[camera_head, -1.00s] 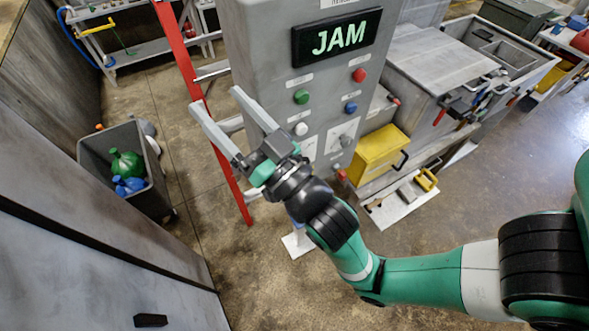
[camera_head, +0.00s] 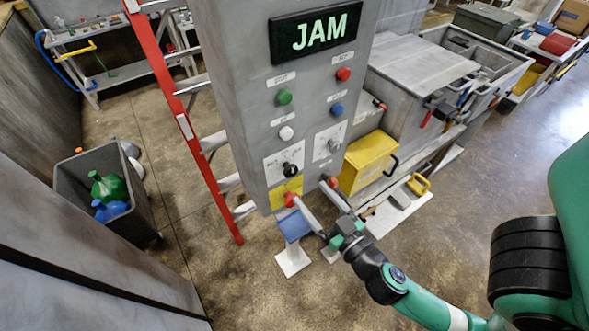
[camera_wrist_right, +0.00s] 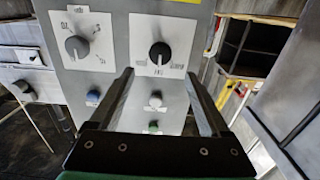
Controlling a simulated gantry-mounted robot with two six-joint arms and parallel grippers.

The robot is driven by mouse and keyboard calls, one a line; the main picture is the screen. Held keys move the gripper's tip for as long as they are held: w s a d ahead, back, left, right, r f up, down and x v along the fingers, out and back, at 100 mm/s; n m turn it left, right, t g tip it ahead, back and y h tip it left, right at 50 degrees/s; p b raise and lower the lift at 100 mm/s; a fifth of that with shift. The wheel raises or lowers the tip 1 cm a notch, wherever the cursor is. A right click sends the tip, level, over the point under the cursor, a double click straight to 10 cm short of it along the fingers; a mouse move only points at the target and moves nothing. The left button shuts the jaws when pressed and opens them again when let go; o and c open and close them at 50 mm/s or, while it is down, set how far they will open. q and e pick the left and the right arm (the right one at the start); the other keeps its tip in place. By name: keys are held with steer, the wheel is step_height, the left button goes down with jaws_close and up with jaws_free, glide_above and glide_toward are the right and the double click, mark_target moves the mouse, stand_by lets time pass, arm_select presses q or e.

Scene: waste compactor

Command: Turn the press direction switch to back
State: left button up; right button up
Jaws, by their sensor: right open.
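The grey control panel (camera_head: 235,110) stands upright in the middle of the head view. Low on it are two rotary switches on white plates: a black knob (camera_head: 291,169) at left and a grey knob (camera_head: 333,145) at right. Their lettering is too small to read, so I cannot tell which is the press direction switch. My right gripper (camera_head: 313,194) is open and empty, below both knobs. In the right wrist view, which shows the panel upside down, the black knob (camera_wrist_right: 160,53) appears between the open fingers, apart from them; the grey knob (camera_wrist_right: 77,46) is left of them.
A red emergency-type button (camera_head: 291,200) on a yellow plate is close to my left-hand fingertip. Green (camera_head: 284,97), red (camera_head: 343,74), white (camera_head: 286,133) and blue (camera_head: 337,109) buttons sit above the knobs. A red ladder (camera_head: 185,125) stands left; a yellow box (camera_head: 366,160) stands right.

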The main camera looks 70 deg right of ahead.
mark_target(292, 172)
steer(key=p+x, duration=0.3)
steer(key=x, duration=0.4)
steer(key=shift+w+d+r+p, duration=0.15)
steer(key=shift+w+r+p, duration=0.05)
steer(key=shift+p, duration=0.15)
steer(key=shift+w+d+f, duration=0.2)
steer(key=shift+w+d, duration=0.15)
steer(key=shift+w, duration=0.15)
arm_select(q)
step_height(292, 172, up, 5)
steer(key=shift+r, duration=0.1)
arm_select(e)
steer(key=shift+c, duration=0.3)
jaws_close()
